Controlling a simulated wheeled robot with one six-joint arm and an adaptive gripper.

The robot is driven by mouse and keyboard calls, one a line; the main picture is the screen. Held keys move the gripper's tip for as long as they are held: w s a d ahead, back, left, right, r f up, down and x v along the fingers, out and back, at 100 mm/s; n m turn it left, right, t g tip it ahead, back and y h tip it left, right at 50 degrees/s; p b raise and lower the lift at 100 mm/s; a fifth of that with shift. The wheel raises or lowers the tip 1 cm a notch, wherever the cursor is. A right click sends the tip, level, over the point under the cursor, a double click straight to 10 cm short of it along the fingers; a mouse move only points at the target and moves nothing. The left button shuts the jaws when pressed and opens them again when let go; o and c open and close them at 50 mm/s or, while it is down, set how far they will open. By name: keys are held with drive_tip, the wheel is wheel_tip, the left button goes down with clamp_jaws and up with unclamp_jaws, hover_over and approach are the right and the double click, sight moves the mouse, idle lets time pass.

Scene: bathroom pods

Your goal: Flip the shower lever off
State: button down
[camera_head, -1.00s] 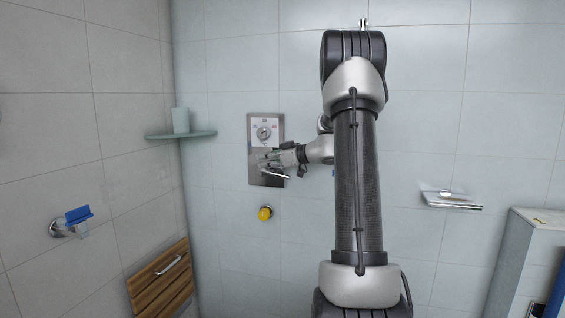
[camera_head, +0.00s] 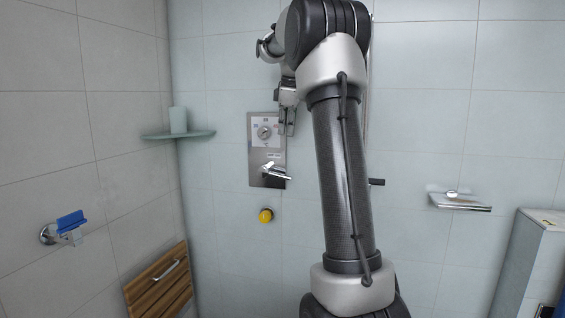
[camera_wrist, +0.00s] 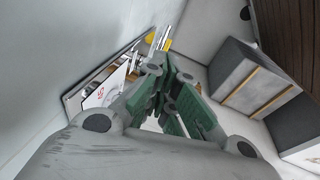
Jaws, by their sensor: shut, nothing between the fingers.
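The shower control is a tall metal plate (camera_head: 254,160) on the back wall, with a round dial (camera_head: 264,133) on a white panel in its upper half. The silver lever (camera_head: 276,172) sticks out from the lower half and points right, slightly downward. My gripper (camera_head: 287,132) hangs fingers down at the plate's upper right edge, above the lever and apart from it. In the wrist view my gripper (camera_wrist: 178,112) is shut and empty, and the white dial panel (camera_wrist: 105,91) shows at left, partly hidden by the fingers.
A yellow knob (camera_head: 266,216) is below the plate. A corner shelf (camera_head: 160,135) with a cup (camera_head: 178,120) is at left. A wooden folding seat (camera_head: 158,284) and a blue-topped holder (camera_head: 70,222) are on the left wall. A soap dish (camera_head: 460,202) is at right.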

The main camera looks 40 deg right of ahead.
drive_tip(key=m, duration=0.1)
approach(283, 176)
drive_tip(key=x, duration=0.3)
drive_tip(key=w+x, duration=0.1)
drive_tip(key=x, duration=0.2)
drive_tip(key=shift+d+f, duration=0.1)
drive_tip(key=shift+f, duration=0.05)
drive_tip(key=shift+f, duration=0.1)
drive_tip(key=shift+s+f+t, duration=0.1)
drive_tip(key=shift+f+t, duration=0.1)
drive_tip(key=shift+t, duration=0.1)
